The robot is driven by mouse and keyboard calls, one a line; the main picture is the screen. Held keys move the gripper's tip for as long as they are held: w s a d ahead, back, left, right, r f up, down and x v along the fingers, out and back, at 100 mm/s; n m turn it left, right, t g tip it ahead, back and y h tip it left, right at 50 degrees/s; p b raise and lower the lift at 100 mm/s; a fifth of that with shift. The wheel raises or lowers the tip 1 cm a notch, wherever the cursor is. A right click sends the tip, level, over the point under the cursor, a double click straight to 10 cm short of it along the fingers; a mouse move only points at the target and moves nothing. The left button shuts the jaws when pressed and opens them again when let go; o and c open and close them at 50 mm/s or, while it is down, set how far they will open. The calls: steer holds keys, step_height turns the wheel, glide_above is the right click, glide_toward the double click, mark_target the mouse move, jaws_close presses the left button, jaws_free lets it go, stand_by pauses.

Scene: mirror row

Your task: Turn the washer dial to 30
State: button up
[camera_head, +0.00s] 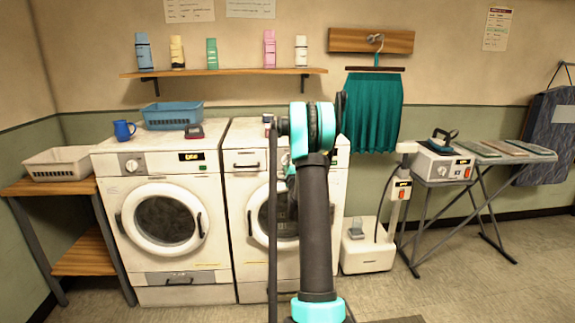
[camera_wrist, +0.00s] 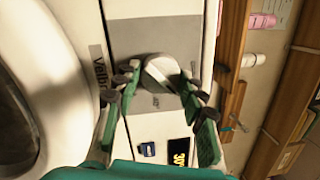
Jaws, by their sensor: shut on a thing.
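A round, pale dial (camera_wrist: 160,70) sits on the dark grey panel of a white machine in the wrist view, which is turned sideways. My gripper (camera_wrist: 157,87) is shut on the dial, with one finger on each side of it. A small black display (camera_wrist: 180,152) beside the dial shows orange digits that look like 30. In the head view my arm reaches to the right-hand white machine (camera_head: 243,205) and hides its dial and my fingertips.
The left-hand machine (camera_head: 162,252) has its own dial (camera_head: 131,165) and carries a blue basket (camera_head: 172,116). A shelf (camera_head: 225,72) with several bottles hangs above. A steamer (camera_head: 368,252) and ironing board stand at right.

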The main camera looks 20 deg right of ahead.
stand_by(0.4)
steer(key=o, duration=1.2)
steer(key=shift+c, duration=0.2)
steer(key=v, duration=1.2)
